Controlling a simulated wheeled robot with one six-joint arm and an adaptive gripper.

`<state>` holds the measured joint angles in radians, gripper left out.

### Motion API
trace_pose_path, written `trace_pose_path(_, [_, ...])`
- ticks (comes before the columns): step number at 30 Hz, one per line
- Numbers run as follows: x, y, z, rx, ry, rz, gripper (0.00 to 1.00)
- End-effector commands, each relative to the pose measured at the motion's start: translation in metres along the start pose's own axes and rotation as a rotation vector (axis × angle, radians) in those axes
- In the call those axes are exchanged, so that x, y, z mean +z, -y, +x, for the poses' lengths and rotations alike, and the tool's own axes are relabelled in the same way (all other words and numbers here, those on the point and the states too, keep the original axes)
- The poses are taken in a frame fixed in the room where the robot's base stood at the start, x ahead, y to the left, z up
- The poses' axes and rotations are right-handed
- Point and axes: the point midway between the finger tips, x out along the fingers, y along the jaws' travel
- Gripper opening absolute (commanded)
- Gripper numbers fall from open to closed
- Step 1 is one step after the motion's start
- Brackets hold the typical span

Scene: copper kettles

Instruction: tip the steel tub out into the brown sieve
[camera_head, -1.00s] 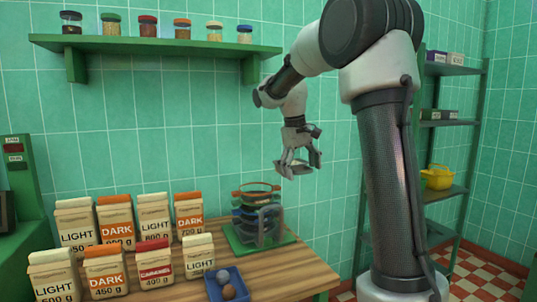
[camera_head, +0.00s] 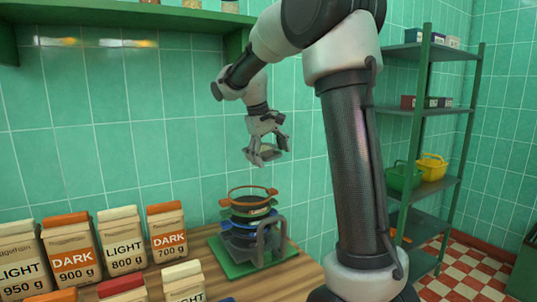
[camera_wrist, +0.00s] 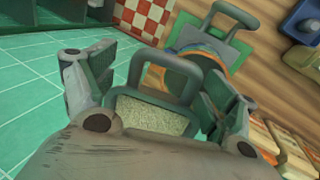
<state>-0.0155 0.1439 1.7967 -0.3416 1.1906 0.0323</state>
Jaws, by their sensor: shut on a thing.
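My gripper (camera_head: 264,152) is shut on the steel tub and holds it above and slightly right of the sieve stack in the head view. In the wrist view the grey steel tub (camera_wrist: 190,96) sits between the fingers of my gripper (camera_wrist: 155,95), with pale grainy contents showing inside. The brown sieve (camera_head: 253,190) is the top ring of a stack of coloured sieves, with small side lugs. Its orange-brown rim also shows in the wrist view (camera_wrist: 208,50), partly hidden behind the tub. The tub is apart from the sieve.
The stack stands on a green base (camera_head: 228,263) with a grey handle (camera_head: 272,238) on the wooden table (camera_head: 308,277). Several labelled bags (camera_head: 122,240) stand to the left. A green shelf (camera_head: 120,15) hangs above left. A rack (camera_head: 425,110) stands at right.

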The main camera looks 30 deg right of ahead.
Motion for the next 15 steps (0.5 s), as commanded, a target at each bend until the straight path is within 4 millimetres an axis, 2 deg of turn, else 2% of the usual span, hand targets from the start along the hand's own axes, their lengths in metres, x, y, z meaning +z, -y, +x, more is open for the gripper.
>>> trace_pose_path(10, [0.0,0.005,-0.003,0.496,-0.004,-0.009,0.59])
trace_pose_path(15, [0.0,0.018,0.0,0.821,-0.006,-0.015,0.59])
